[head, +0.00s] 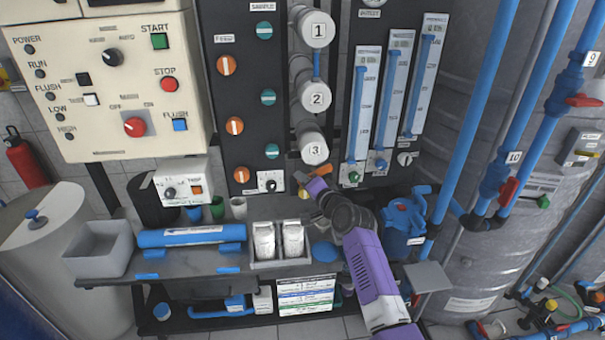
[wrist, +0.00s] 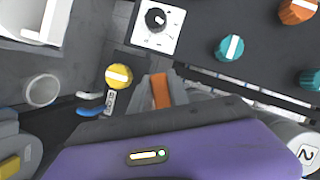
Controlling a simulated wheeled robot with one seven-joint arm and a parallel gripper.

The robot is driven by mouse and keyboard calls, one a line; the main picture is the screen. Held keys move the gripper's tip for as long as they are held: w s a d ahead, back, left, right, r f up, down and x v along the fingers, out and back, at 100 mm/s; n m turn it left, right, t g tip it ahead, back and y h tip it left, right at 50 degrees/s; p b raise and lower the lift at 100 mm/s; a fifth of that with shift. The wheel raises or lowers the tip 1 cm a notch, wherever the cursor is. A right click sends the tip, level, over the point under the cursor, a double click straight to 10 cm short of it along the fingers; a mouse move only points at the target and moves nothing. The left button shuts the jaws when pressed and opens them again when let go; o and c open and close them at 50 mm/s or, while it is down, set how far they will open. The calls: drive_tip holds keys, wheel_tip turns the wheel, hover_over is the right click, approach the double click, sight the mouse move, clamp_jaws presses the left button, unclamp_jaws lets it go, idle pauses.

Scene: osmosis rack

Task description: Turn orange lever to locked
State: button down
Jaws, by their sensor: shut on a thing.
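The orange lever (wrist: 160,91) shows in the wrist view between the fingertips of my gripper (wrist: 161,94), which is shut on it.
A yellow knob (wrist: 119,76) sits close left of my fingers in the wrist view. A black dial on a white plate (wrist: 157,22) and teal knobs (wrist: 229,47) are on the panel.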

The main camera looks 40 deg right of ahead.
drive_tip(key=n, duration=0.1)
drive_tip(key=n+g+p, duration=0.1)
drive_tip(key=p, duration=0.1)
drive_tip(key=shift+s+d+f+n+g+h, duration=0.2)
drive_tip(key=shift+d+f+n+g+h, duration=0.1)
drive_tip(key=shift+f+n+h, duration=0.1)
drive_tip(key=shift+s+d+f+n+g+h+p, duration=0.15)
drive_tip(key=shift+f+n+g+h+p, duration=0.1)
drive_tip(key=shift+n, duration=0.25)
drive_tip(key=shift+s+d+f+n+g+h+p, duration=0.15)
drive_tip(key=shift+n+g+p, duration=0.1)
drive_tip(key=shift+n, duration=0.25)
drive_tip(key=shift+s+d+f+n+g+h, duration=0.2)
drive_tip(key=shift+d+n+g+h, duration=0.25)
drive_tip(key=shift+n, duration=0.5)
drive_tip(key=shift+s+d+f+n+g+h, duration=0.1)
drive_tip(key=shift+s+d+n+g+h, duration=0.2)
drive_tip(key=shift+n+h, duration=0.45)
drive_tip(key=shift+d+n, duration=0.1)
drive_tip(key=shift+n, duration=0.2)
drive_tip(key=c, duration=1.5)
unclamp_jaws()
drive_tip(key=shift+r, duration=0.1)
